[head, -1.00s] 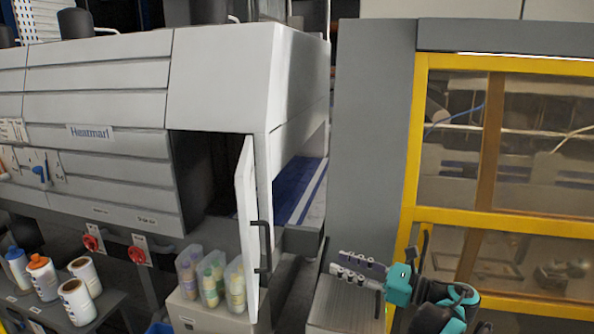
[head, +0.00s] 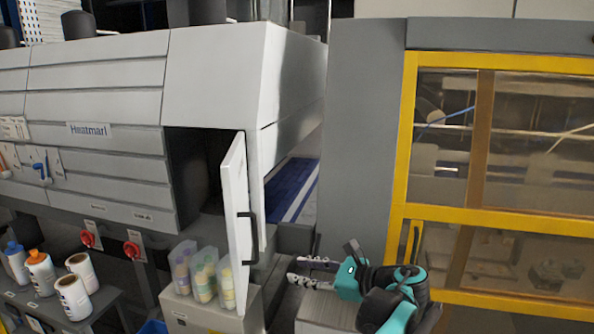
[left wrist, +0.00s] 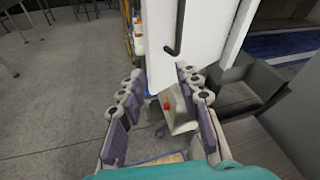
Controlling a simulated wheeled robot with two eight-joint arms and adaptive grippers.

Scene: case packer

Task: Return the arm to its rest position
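My left gripper (head: 306,273) is at the bottom middle right of the head view, its fingers pointing left towards the open white door. In the left wrist view my left gripper (left wrist: 160,82) has its fingers spread wide with nothing held between them. My teal and dark left arm is folded at the bottom of the head view, in front of the grey cabinet and yellow-framed guard. My right gripper is in neither view.
The white door (head: 236,205) of the machine stands open, its dark handle (head: 248,238) near my fingers. Clear bins with bottles (head: 203,274) stand beside it. A yellow-framed window (head: 396,182) is at right. Open floor (left wrist: 50,110) shows in the wrist view.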

